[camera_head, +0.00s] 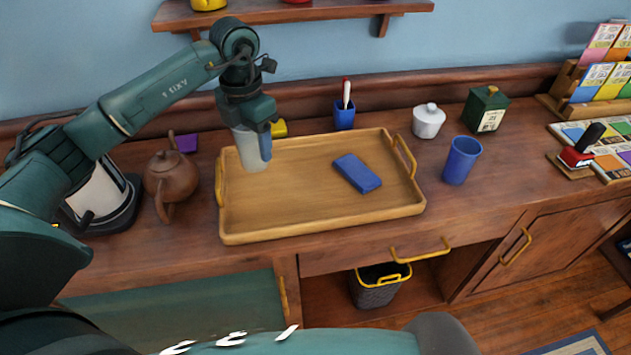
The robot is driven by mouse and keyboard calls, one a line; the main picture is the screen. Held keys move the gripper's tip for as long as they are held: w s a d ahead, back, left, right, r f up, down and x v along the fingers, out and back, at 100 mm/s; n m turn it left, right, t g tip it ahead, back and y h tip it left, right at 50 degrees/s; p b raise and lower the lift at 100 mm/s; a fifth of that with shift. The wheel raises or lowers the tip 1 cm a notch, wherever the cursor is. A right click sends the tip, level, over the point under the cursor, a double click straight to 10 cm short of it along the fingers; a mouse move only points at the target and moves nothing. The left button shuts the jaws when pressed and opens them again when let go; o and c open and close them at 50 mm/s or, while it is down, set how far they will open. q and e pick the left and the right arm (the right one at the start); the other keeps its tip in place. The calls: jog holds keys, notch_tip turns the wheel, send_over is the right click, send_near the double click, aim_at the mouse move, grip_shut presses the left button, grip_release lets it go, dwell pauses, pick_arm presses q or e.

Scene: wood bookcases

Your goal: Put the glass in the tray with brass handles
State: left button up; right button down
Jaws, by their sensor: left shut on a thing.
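The glass (248,152) is clear and frosty-looking, upright in my left gripper (255,128), whose fingers are shut on it. The gripper comes down from above, over the left back part of the tray. The wooden tray with brass handles (305,215) lies on the counter, a handle at each short end. A blue flat block (357,172) lies in the tray, right of its middle. I cannot tell whether the bottom of the glass touches the tray floor. My right gripper is not in view.
A brown teapot (170,180) stands left of the tray. A blue cup (461,160) and a white lidded pot (428,121) stand to the right. A blue pen holder (344,114) and a yellow item (279,128) are behind it. The tray's front left is bare.

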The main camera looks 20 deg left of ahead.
aim_at(255, 165)
pick_arm(q)
jog(key=shift+a+f+n, duration=0.1)
jog(key=shift+a+n, duration=0.05)
jog(key=shift+n, duration=0.25)
notch_tip(255, 165, down, 5)
jog(key=shift+f+p, duration=0.15)
jog(key=shift+p, duration=0.25)
jog(key=shift+f, duration=0.6)
notch_tip(255, 165, down, 3)
jog(key=shift+f, duration=0.1)
jog(key=shift+f, duration=0.2)
jog(key=o, duration=1.1)
